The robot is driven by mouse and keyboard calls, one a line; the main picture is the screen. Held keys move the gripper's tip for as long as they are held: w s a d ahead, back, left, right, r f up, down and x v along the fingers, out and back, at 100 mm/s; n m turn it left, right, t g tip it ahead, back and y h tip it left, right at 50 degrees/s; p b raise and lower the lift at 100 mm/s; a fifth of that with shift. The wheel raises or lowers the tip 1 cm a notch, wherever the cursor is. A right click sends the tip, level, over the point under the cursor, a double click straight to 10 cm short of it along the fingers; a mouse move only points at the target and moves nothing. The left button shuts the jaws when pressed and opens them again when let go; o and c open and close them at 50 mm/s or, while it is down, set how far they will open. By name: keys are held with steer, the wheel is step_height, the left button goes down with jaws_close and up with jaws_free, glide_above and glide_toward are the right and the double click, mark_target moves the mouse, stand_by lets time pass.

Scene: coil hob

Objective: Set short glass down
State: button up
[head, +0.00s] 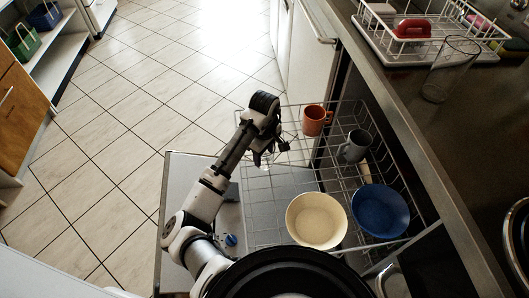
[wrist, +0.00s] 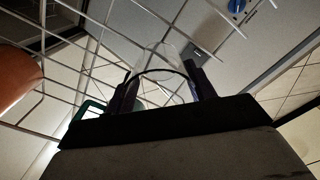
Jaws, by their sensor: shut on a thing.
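My gripper (wrist: 160,96) is shut on a short clear glass (wrist: 163,70), which shows between the two fingers in the wrist view. In the head view my gripper (head: 262,158) is over the left part of the pulled-out dishwasher rack (head: 262,232). The glass is small and hard to make out there, partly hidden by my wrist. Rack wires pass close to the glass in the wrist view; I cannot tell whether it touches them.
The rack holds an orange mug (head: 314,120), a grey mug (head: 354,147), a cream bowl (head: 317,221) and a blue bowl (head: 380,211). A tall clear glass (head: 450,70) and a white dish rack (head: 399,47) stand on the counter at right. The rack's left middle is clear.

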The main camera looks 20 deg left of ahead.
steer(key=o, duration=1.1)
steer(key=shift+f, duration=0.15)
step_height(320, 180, up, 12)
steer(key=p, duration=0.2)
steer(key=shift+r+p, duration=0.2)
steer(key=shift+p, duration=0.1)
